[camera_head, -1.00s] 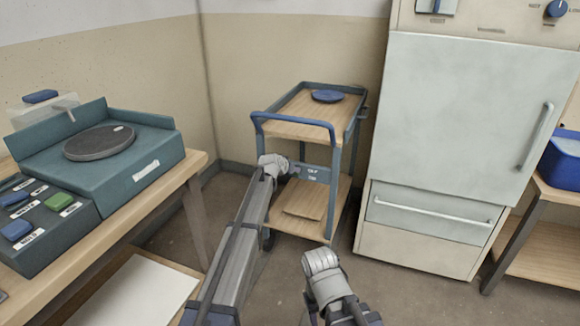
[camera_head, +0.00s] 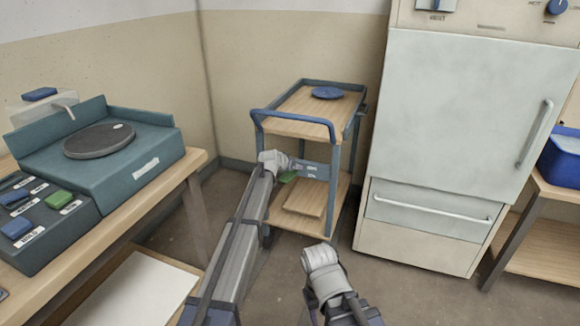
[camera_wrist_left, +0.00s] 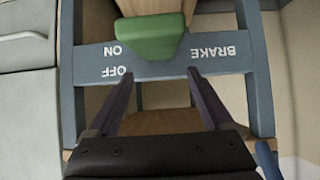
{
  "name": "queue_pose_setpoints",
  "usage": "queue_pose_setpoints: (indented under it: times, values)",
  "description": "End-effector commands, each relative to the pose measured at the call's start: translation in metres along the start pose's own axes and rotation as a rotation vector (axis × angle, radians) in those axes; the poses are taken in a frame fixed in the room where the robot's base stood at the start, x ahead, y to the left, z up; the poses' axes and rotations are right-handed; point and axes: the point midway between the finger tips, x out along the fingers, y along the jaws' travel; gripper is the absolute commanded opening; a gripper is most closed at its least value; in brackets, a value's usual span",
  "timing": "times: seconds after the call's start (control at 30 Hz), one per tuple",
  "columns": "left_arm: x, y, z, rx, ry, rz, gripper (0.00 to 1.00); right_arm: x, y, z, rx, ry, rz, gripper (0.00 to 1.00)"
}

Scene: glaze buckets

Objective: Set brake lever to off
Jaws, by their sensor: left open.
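The blue-grey trolley (camera_head: 352,104) stands by the wall, with a brake plate (camera_head: 318,170) across its lower front. In the left wrist view the plate (camera_wrist_left: 84,76) reads BRAKE, ON and OFF upside down. The green brake lever (camera_wrist_left: 150,38) is beside the ON mark; in the head view it shows partly (camera_head: 288,178), under my left wrist. My left gripper (camera_wrist_left: 160,76) is open and empty. In the left wrist view its fingertips are apart, just below the lever, around the OFF level. I cannot tell whether they touch the plate. My right gripper does not show, only its arm.
A blue disc (camera_head: 328,92) lies on the trolley's top and a wooden board (camera_head: 304,201) on its lower shelf. A pale cabinet (camera_head: 455,120) stands close on the right. A workbench (camera_head: 190,160) with a turntable unit (camera_head: 155,150) is on the left.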

Motion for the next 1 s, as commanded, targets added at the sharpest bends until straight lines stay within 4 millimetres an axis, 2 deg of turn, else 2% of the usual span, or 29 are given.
queue_pose_setpoints:
  times: [0.17, 0.27, 0.6, 1.0]
  values:
    - [-0.009, 0.0, -0.001, 0.0, 0.0, 0.0, 0.85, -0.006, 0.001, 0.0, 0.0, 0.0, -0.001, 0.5]
    - [-0.021, 0.001, -0.001, 0.0, -0.001, 0.0, 0.85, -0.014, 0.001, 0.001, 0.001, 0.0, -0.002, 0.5]
    - [-0.074, 0.001, -0.002, 0.0, 0.0, 0.0, 0.85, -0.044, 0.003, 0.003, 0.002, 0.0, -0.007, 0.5]
    - [-0.079, 0.002, 0.002, 0.001, -0.005, 0.002, 0.85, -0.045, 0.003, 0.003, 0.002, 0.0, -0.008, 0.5]
